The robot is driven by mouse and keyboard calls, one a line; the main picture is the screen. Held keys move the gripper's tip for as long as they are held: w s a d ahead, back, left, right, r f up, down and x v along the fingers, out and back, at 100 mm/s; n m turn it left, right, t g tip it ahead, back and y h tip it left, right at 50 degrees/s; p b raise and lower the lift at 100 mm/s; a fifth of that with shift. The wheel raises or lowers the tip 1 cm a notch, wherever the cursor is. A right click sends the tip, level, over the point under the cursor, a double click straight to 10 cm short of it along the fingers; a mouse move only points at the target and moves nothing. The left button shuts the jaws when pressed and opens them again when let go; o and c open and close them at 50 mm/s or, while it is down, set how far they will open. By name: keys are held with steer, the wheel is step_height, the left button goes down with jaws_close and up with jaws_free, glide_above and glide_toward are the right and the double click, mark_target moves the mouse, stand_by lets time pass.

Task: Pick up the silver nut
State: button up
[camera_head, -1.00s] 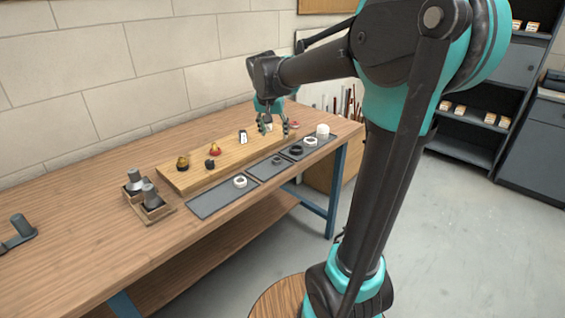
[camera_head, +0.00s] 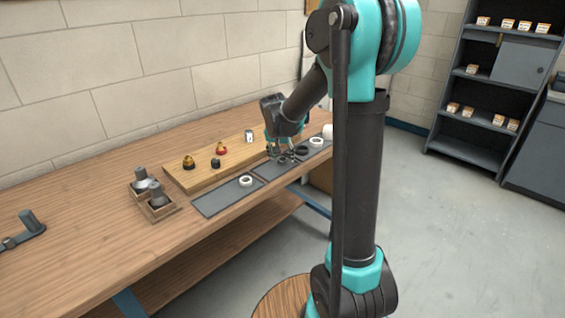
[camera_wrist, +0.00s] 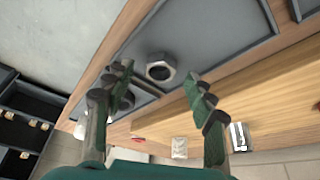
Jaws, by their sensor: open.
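The silver nut (camera_wrist: 160,68) lies flat on a dark grey tray (camera_wrist: 213,30) in the wrist view. My gripper (camera_wrist: 158,75) is open above the tray, one finger to each side of the nut in the picture. Neither finger visibly touches the nut. In the head view my gripper (camera_head: 281,153) is low over the middle of the tray row, and the nut is small and mostly hidden by the fingers there.
A white ring (camera_head: 245,181) lies on the left tray (camera_head: 215,201). A wooden board (camera_head: 185,178) with several small fittings stands behind the trays. Two small boxes (camera_head: 158,212) stand left.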

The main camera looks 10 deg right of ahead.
steer(key=shift+w+d+f, duration=0.1)
steer(key=shift+w+f, duration=0.1)
steer(key=shift+f, duration=0.3)
steer(key=shift+c, duration=0.6)
steer(key=c, duration=1.1)
steer(key=shift+c, duration=0.2)
